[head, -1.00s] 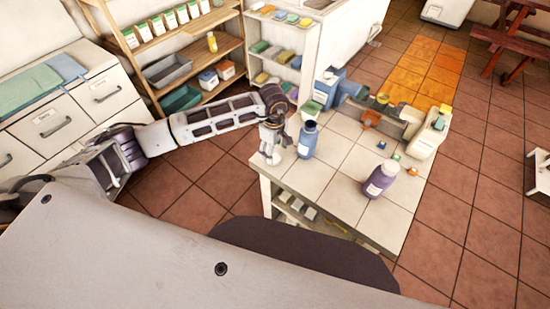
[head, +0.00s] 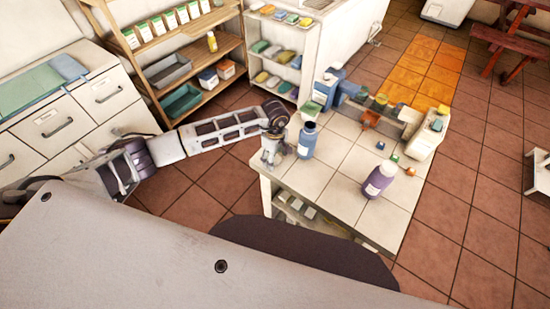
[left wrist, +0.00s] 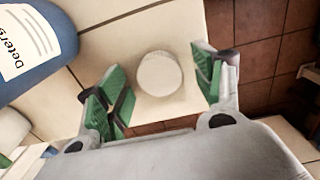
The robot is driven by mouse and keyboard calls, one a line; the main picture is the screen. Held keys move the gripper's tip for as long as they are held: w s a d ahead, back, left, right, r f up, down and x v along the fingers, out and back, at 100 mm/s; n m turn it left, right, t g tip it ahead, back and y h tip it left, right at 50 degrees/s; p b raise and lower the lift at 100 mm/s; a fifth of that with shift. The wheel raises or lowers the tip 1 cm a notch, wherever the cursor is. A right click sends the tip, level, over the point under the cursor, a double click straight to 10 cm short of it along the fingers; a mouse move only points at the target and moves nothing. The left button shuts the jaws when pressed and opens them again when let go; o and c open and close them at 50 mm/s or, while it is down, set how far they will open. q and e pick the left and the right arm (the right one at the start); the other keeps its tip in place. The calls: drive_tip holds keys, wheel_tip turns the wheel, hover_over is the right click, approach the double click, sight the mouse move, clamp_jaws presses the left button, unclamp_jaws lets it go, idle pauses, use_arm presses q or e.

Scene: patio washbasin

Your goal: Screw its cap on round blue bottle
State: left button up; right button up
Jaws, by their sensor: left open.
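The round blue bottle (head: 307,143) stands upright on the tiled counter, with a dark top and no cap visible on it. It also shows at the upper left of the left wrist view (left wrist: 38,72), with part of its white label readable as "Deterg". A white round cap (left wrist: 160,74) lies on the counter beside the bottle. My left gripper (head: 269,160) is low over the counter's left edge, left of the bottle. In the left wrist view its green-padded fingers (left wrist: 163,84) are open on either side of the cap, with gaps. In the head view the gripper hides the cap. My right gripper is out of view.
A purple bottle (head: 379,181) stands on the right of the counter (head: 340,205). Shelves (head: 190,60) stand at the back left. The counter's front middle is clear.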

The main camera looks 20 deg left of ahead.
use_arm(q)
drive_tip(key=shift+f, duration=0.1)
drive_tip(key=shift+c, duration=0.2)
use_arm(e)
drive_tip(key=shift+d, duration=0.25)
use_arm(q)
drive_tip(key=c, duration=0.7)
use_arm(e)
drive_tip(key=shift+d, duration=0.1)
use_arm(q)
drive_tip(key=shift+c, duration=0.2)
drive_tip(key=shift+w+r, duration=0.1)
drive_tip(key=shift+r, duration=0.7)
wheel_tip(320, 180, up, 8)
drive_tip(key=b, duration=0.1)
drive_tip(key=shift+r+b, duration=0.2)
drive_tip(key=shift+b, duration=0.1)
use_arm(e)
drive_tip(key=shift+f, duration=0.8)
